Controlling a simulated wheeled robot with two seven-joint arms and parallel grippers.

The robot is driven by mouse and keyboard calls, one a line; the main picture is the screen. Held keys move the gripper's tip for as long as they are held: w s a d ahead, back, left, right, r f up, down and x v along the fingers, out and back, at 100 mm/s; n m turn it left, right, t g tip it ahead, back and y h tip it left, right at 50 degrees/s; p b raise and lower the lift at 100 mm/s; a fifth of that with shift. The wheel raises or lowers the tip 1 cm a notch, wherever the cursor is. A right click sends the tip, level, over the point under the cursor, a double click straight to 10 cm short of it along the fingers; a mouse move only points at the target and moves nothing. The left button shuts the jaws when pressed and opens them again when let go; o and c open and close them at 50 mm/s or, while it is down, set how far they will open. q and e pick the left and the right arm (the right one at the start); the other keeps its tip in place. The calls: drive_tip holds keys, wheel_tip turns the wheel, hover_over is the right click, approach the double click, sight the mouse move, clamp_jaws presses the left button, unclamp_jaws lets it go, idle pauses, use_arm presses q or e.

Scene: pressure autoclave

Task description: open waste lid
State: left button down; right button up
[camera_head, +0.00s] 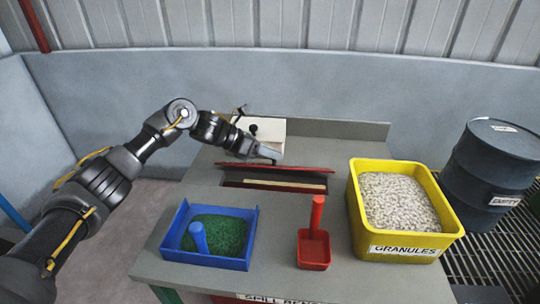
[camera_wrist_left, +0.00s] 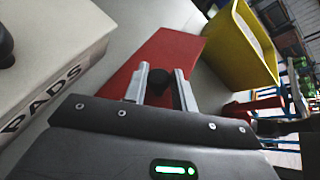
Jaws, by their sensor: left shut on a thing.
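The red waste lid (camera_head: 280,168) is at the middle of the grey bench, raised at a tilt over a rectangular opening (camera_head: 275,184) in the bench top. The opening shows in front of the lid's edge. In the left wrist view the lid is a red panel (camera_wrist_left: 155,55) with a dark round knob (camera_wrist_left: 160,83). My left gripper (camera_head: 270,156) is at the lid's upper side, its two fingers (camera_wrist_left: 161,74) shut on the knob. The fingers hide part of the knob. My right gripper is not in view.
A white PADS box (camera_head: 265,132) stands behind my left gripper. In front are a blue tray (camera_head: 208,262) with green material, a red scoop (camera_head: 313,250) and a yellow granules bin (camera_head: 405,252). A dark drum (camera_head: 490,165) stands at the right.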

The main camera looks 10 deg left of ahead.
use_arm(q)
drive_tip(key=shift+w+a, duration=0.1)
drive_tip(key=c, duration=1.5)
unclamp_jaws()
drive_tip(key=o, duration=0.4)
drive_tip(key=shift+w+f, duration=0.15)
drive_tip(key=shift+c, duration=0.2)
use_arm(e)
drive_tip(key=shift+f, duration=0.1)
use_arm(q)
drive_tip(key=shift+a+r, duration=0.25)
drive_tip(key=shift+a, duration=0.05)
drive_tip(key=b+v, duration=0.1)
drive_tip(key=v, duration=0.8)
drive_tip(key=shift+f, duration=0.1)
drive_tip(key=shift+s+a+r, duration=0.25)
drive_tip(key=shift+a+r, duration=0.1)
drive_tip(key=shift+a, duration=0.15)
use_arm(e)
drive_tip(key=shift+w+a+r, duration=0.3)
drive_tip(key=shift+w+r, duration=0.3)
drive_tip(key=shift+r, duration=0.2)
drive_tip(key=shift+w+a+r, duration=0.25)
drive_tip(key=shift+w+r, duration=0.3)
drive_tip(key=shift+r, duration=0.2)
